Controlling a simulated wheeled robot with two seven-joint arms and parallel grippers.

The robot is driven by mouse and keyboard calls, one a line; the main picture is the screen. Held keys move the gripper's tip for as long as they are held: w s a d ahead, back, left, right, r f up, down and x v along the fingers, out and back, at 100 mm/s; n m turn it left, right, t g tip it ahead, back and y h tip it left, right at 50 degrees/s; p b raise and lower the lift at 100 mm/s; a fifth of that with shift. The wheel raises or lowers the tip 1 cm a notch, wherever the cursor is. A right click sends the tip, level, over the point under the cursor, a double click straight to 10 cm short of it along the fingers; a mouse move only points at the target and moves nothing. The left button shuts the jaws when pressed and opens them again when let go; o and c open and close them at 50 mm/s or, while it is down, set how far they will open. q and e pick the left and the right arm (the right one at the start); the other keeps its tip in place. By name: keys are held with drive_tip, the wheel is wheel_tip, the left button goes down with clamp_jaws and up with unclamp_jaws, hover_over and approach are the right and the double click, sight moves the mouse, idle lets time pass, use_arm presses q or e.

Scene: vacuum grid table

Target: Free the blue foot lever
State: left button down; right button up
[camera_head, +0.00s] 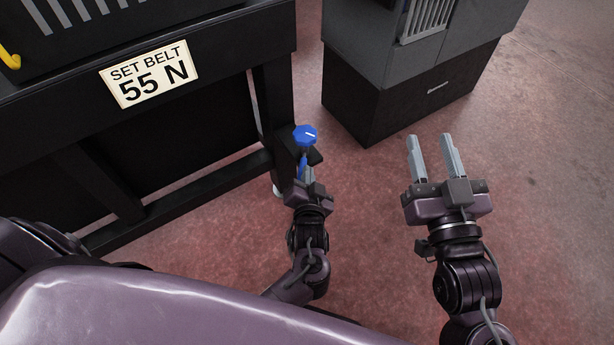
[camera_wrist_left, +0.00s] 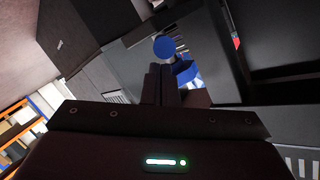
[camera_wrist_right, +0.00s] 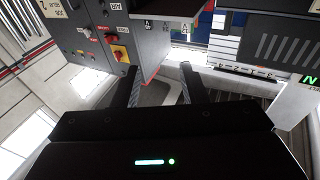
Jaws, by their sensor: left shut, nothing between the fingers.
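A blue knob (camera_head: 306,136) with a white mark sits by the black table's right leg. A narrow blue piece (camera_head: 302,166) shows just below it; I cannot tell whether this is the foot lever or how the two join. In the left wrist view a round blue part (camera_wrist_left: 164,47) and a second blue part (camera_wrist_left: 187,73) lie just past the fingers. My left gripper (camera_head: 305,172) is shut and empty, close below the knob; contact cannot be told. My right gripper (camera_head: 431,151) is open and empty over the floor to the right.
The black table frame (camera_head: 185,188) with a "SET BELT 55 N" sign (camera_head: 149,75) stands at the left. A yellow hook-shaped part (camera_head: 10,58) is at its upper left. A grey and black cabinet (camera_head: 400,88) stands behind. The reddish floor (camera_head: 545,150) at right is clear.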

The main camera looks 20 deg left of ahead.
use_arm(q)
drive_tip(key=shift+a+f, duration=0.15)
drive_tip(key=shift+f, duration=0.05)
use_arm(e)
drive_tip(key=shift+r+t, duration=0.4)
drive_tip(key=shift+r, duration=0.25)
drive_tip(key=shift+f, duration=0.1)
